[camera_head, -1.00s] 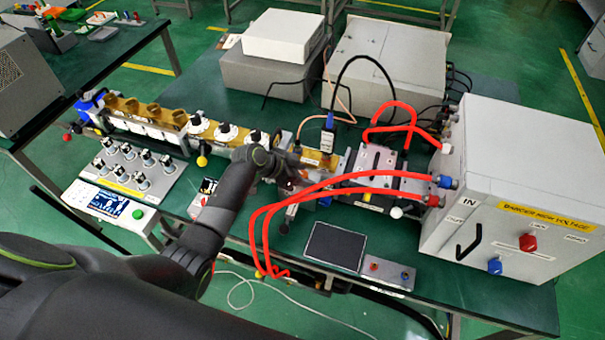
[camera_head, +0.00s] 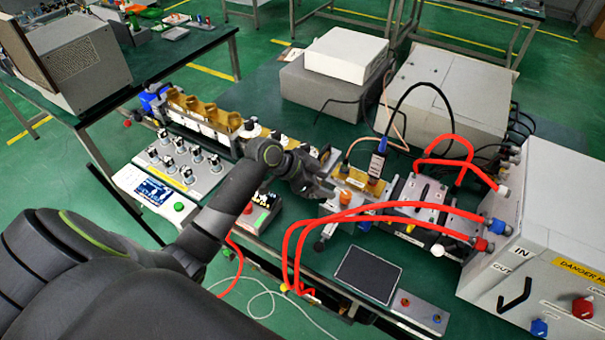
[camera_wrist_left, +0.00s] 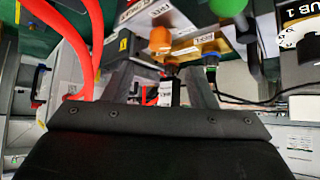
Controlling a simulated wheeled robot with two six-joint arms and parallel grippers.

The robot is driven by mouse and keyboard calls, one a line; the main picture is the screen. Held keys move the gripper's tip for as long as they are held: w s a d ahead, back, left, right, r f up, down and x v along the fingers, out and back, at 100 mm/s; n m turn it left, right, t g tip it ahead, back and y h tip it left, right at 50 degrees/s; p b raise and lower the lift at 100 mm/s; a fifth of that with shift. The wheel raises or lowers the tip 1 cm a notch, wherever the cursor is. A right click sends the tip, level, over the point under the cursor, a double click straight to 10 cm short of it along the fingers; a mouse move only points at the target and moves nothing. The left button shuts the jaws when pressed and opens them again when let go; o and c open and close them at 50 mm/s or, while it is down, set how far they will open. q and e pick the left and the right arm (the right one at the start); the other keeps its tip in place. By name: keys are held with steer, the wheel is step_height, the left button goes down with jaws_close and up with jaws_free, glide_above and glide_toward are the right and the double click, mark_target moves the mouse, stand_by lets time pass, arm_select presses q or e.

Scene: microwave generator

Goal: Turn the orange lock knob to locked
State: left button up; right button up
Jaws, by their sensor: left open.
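The orange lock knob (camera_wrist_left: 160,38) shows in the left wrist view, above and just beyond the fingertips, on a pale metal block. In the head view, the small orange knob (camera_head: 345,197) sits on the metal fixture, just right of my left gripper (camera_head: 322,191). My left gripper also shows in the left wrist view (camera_wrist_left: 159,68), with its two dark fingers apart and nothing held between them. The knob appears apart from the fingers. My right gripper is in neither view.
Red hoses (camera_head: 310,225) loop close to my left gripper and run to the white high-voltage cabinet (camera_head: 540,240). A dark flat panel (camera_head: 368,273) lies in front. The green bench (camera_head: 285,265) has some bare room.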

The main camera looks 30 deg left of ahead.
arm_select(q)
steer(key=b+v, duration=0.1)
steer(key=v, duration=0.6)
steer(key=shift+a+r, duration=0.15)
steer(key=shift+a, duration=0.05)
steer(key=shift+s, duration=0.15)
